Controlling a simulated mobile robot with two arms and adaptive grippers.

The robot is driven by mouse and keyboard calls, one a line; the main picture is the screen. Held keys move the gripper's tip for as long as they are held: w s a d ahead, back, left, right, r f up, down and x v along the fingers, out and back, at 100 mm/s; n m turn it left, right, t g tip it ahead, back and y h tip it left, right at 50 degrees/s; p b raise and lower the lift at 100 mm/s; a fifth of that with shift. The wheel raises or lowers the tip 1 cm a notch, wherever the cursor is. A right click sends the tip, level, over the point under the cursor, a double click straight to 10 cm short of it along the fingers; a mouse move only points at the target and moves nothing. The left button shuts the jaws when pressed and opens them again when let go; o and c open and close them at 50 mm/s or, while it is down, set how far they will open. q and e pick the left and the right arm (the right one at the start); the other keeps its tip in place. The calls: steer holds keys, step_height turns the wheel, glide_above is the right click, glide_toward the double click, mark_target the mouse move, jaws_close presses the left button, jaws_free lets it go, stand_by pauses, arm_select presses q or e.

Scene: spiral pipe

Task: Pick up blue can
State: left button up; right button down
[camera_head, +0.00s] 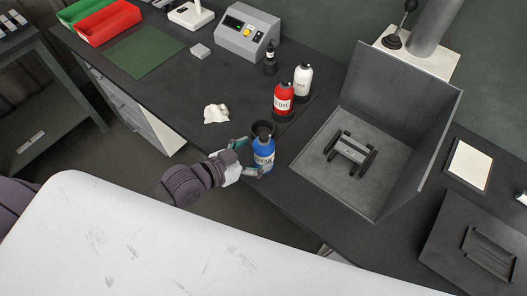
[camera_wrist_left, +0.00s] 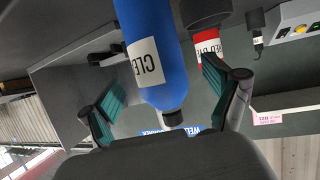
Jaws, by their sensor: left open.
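The blue can (camera_head: 264,154) with a white label and dark cap stands upright near the front edge of the dark workbench. My left gripper (camera_head: 249,159) reaches in from the left at the can, its fingers spread on either side of it. In the left wrist view, the blue can (camera_wrist_left: 154,60) shows upside down between the two open teal-padded fingers (camera_wrist_left: 165,95). Gaps show between the pads and the can there. My right gripper is not in view.
A red can (camera_head: 284,100) and a white can (camera_head: 302,80) stand farther back. A crumpled white cloth (camera_head: 216,114) lies to the left. A grey open-sided box (camera_head: 377,207) stands to the right.

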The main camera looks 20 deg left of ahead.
arm_select(q)
steer(key=x, duration=0.3)
steer(key=shift+w+d+f+p, duration=0.2)
steer(key=shift+f+p, duration=0.05)
steer(key=shift+p, duration=0.05)
steer(key=shift+s, duration=0.1)
steer(key=shift+c, duration=1.3)
steer(key=c, duration=1.1)
steer(key=shift+c, duration=0.8)
steer(key=shift+r, duration=0.1)
